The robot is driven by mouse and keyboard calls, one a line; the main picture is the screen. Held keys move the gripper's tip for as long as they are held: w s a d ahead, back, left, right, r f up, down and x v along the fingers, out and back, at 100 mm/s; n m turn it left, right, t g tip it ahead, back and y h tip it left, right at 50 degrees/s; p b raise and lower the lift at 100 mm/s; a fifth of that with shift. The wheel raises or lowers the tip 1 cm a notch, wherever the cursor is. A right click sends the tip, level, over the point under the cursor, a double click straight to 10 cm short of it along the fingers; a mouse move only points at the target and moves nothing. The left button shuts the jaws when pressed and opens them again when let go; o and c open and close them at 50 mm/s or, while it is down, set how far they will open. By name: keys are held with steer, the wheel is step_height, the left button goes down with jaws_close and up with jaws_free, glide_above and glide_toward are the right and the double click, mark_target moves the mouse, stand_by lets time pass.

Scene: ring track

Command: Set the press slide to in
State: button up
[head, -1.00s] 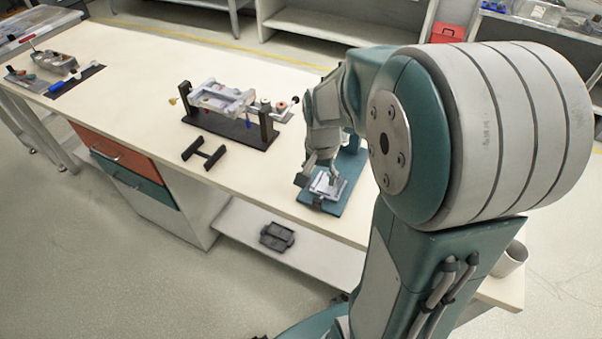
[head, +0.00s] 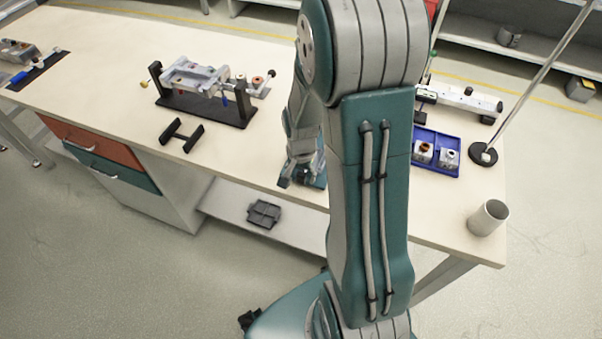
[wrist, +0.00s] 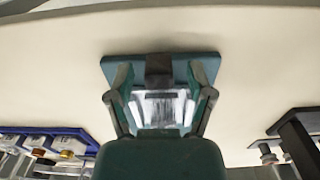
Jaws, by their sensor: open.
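The press has a teal base plate (wrist: 207,66) with a dark block (wrist: 158,64) at its far edge and a pale, shiny metal part (wrist: 160,108) in the middle, perhaps the slide. In the head view a corner of the teal base (head: 318,182) shows near the bench's front edge; my arm hides the rest. My gripper (wrist: 162,96) is open over the press, with one finger on each side of the metal part. I cannot tell whether the fingers touch it, nor the slide's position.
On the bench (head: 85,60), a black stand with a grey fixture (head: 195,78) and a black H-shaped rest (head: 180,135) lie left. A blue tray (head: 437,165), a round-footed pole (head: 484,153) and a grey cup (head: 488,217) are right. Bare bench lies around the press.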

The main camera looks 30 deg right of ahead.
steer(key=shift+c, duration=0.3)
jaws_close()
steer(key=w+d, duration=0.3)
steer(key=d, duration=0.1)
steer(key=w+d, duration=0.2)
steer(key=d, duration=0.1)
steer(key=shift+w, duration=0.3)
steer(key=shift+o, duration=0.3)
jaws_free()
steer(key=shift+d, duration=0.1)
